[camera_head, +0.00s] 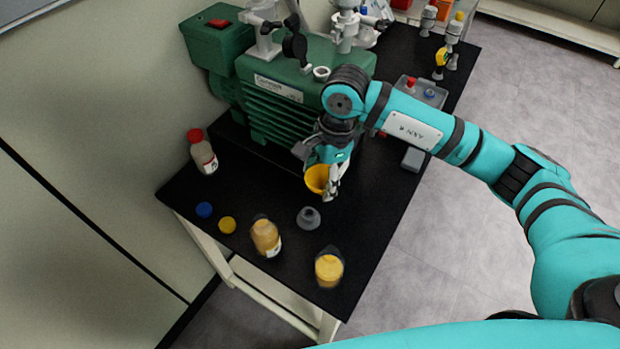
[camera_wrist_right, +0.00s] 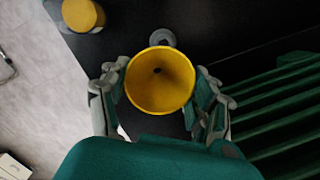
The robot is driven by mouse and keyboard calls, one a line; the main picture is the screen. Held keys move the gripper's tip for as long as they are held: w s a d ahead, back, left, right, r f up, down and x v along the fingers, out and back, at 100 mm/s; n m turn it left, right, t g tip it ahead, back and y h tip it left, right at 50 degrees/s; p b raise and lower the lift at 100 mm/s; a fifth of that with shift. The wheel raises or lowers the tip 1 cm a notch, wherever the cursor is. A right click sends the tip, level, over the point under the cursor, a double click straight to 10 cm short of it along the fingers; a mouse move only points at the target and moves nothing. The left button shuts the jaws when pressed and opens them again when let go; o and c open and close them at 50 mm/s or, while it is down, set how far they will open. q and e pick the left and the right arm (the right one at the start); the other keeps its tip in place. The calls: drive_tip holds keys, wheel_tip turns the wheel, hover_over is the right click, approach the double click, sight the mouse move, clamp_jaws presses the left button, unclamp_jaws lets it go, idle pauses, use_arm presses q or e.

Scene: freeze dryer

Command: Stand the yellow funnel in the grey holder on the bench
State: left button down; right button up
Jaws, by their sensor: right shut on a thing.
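The yellow funnel (camera_head: 318,179) is held in my right gripper (camera_head: 322,178), between its fingers, with its wide mouth facing up. It appears to be above the black bench. In the right wrist view the funnel (camera_wrist_right: 160,80) sits between the two fingers of the gripper (camera_wrist_right: 160,92). The grey holder (camera_head: 309,218) stands on the bench, nearer the front than the funnel and apart from it. In the wrist view the holder (camera_wrist_right: 163,37) shows partly behind the funnel's rim. My left gripper is not in view.
A bottle of orange contents (camera_head: 266,238) and a yellow one (camera_head: 329,268) stand near the front of the bench (camera_head: 270,190). A blue cap (camera_head: 204,209) and a yellow cap (camera_head: 227,225) lie at left. A red-capped bottle (camera_head: 202,152) and a green pump (camera_head: 285,95) stand behind.

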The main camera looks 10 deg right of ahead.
sight(312, 182)
drive_tip(key=f+m, duration=0.1)
drive_tip(key=m, duration=0.1)
drive_tip(key=a+f+m+p, duration=0.1)
drive_tip(key=m, duration=0.1)
drive_tip(key=a+f+m+t, duration=0.1)
drive_tip(key=m, duration=0.2)
drive_tip(key=shift+w+a, duration=0.2)
drive_tip(key=shift+f+m+p, duration=0.25)
drive_tip(key=shift+m+p, duration=0.05)
drive_tip(key=shift+m, duration=0.3)
drive_tip(key=shift+w+f+m, duration=0.1)
drive_tip(key=shift+f+m, duration=0.05)
drive_tip(key=shift+m, duration=0.15)
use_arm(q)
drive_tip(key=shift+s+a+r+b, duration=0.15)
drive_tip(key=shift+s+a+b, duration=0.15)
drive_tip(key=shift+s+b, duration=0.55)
use_arm(e)
wheel_tip(312, 182, down, 4)
drive_tip(key=shift+r+t, duration=0.15)
drive_tip(key=shift+t, duration=0.15)
use_arm(q)
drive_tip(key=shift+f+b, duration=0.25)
drive_tip(key=shift+b, duration=0.05)
use_arm(e)
drive_tip(key=shift+a, duration=0.1)
